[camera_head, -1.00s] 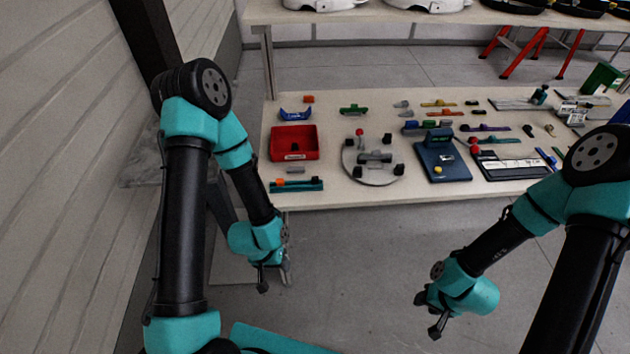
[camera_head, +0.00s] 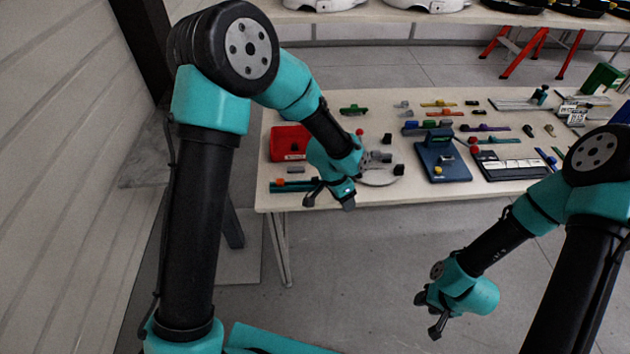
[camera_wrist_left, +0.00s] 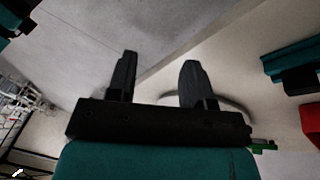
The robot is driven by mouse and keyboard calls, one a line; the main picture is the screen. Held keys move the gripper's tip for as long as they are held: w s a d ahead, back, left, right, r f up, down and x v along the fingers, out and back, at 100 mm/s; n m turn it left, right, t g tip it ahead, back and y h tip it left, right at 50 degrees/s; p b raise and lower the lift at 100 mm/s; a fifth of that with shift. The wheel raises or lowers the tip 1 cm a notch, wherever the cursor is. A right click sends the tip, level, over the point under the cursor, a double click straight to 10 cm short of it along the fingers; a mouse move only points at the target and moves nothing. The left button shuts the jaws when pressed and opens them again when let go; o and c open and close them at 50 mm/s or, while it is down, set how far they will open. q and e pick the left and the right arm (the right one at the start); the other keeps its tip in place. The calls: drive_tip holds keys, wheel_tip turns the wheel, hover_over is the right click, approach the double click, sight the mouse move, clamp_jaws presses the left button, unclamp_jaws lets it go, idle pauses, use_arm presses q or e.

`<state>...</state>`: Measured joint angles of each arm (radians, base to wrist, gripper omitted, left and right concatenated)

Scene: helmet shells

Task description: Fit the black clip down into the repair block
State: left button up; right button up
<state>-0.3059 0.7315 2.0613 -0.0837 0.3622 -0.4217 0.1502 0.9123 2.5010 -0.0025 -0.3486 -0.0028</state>
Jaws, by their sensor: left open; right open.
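My left gripper (camera_head: 329,200) is open and empty over the table's front edge, in front of the round plate. In the left wrist view its two fingers (camera_wrist_left: 157,78) stand apart with nothing between them. I cannot tell for sure which piece is the black clip or the repair block. Small dark pieces (camera_head: 528,130) lie farther right. My right gripper (camera_head: 428,316) is open and empty, low in front of the table.
A red bin (camera_head: 287,142) and a teal rail (camera_head: 283,186) are at the table's left, partly behind my left arm. A blue stand (camera_head: 445,165) and a dark tray (camera_head: 512,165) are right of the plate. Several small coloured parts lie at the back.

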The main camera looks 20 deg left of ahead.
use_arm(q)
drive_tip(key=w+a+r+m+y, duration=0.1)
drive_tip(key=w+a+r+m, duration=0.1)
drive_tip(key=a+r, duration=0.3)
drive_tip(key=w+a+r+m+y, duration=0.2)
drive_tip(key=w+a+r, duration=0.3)
drive_tip(key=r, duration=0.6)
drive_tip(key=shift+a+m+y, duration=0.3)
drive_tip(key=shift+a+m, duration=0.1)
drive_tip(key=shift+a, duration=0.15)
drive_tip(key=shift+r, duration=0.1)
hover_over(314, 178)
wheel_tip(314, 178, down, 12)
drive_tip(key=shift+a+f, duration=0.1)
drive_tip(key=shift+f, duration=0.05)
drive_tip(key=shift+s+f, duration=0.1)
drive_tip(key=shift+f, duration=2.5)
